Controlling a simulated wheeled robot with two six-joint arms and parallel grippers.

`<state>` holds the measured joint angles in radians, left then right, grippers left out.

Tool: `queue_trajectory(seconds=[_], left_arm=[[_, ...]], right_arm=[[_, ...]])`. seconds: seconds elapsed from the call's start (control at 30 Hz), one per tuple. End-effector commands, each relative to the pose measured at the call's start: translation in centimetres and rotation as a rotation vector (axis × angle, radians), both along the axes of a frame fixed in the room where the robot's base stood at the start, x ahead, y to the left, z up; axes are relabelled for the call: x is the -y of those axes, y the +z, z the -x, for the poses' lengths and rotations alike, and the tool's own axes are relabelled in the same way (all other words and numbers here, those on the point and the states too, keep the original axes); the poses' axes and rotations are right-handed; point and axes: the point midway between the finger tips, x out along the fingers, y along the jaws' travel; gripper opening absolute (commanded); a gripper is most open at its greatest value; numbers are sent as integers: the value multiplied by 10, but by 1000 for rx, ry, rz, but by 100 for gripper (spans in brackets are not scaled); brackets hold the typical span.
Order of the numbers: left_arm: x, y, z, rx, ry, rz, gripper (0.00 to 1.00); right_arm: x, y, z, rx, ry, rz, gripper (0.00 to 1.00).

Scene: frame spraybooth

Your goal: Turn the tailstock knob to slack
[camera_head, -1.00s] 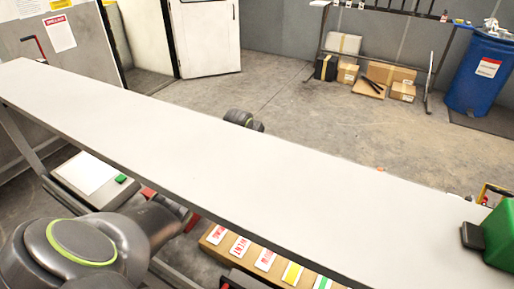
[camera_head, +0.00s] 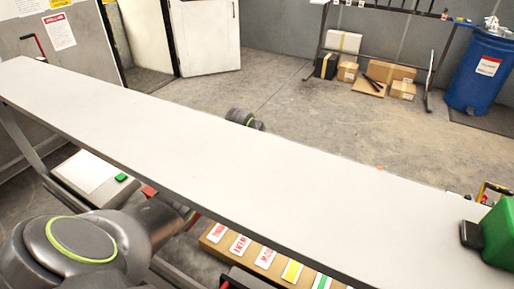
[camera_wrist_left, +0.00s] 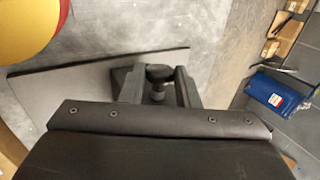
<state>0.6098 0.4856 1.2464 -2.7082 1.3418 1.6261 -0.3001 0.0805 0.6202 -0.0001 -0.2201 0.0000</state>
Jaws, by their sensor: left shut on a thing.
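In the left wrist view a dark round knob (camera_wrist_left: 159,73) on a short grey stem sits between the two fingers of my left gripper (camera_wrist_left: 157,88). The gripper is shut on it. I cannot read the knob's turn position or any marking on it. In the head view my left arm comes in from the left and passes under a long pale beam (camera_head: 200,135); its gripper is hidden there. My right gripper is not in view.
A green block (camera_head: 497,235) with a dark pad (camera_head: 471,235) is at the beam's right end. A box of coloured cards (camera_head: 265,258) lies below the beam. Behind are a blue drum (camera_head: 480,75) and cartons (camera_head: 390,75). A red-and-yellow round thing (camera_wrist_left: 30,25) is near the left gripper.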

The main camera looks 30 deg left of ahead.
Motion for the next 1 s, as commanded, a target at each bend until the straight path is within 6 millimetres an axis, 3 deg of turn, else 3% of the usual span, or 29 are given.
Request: queue_trajectory(seconds=[0.43,1.0], left_arm=[[0,2,-6,-225,2,14,6],[-1,0,-10,-495,1,28,6]], right_arm=[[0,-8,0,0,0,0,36],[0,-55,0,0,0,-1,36]])
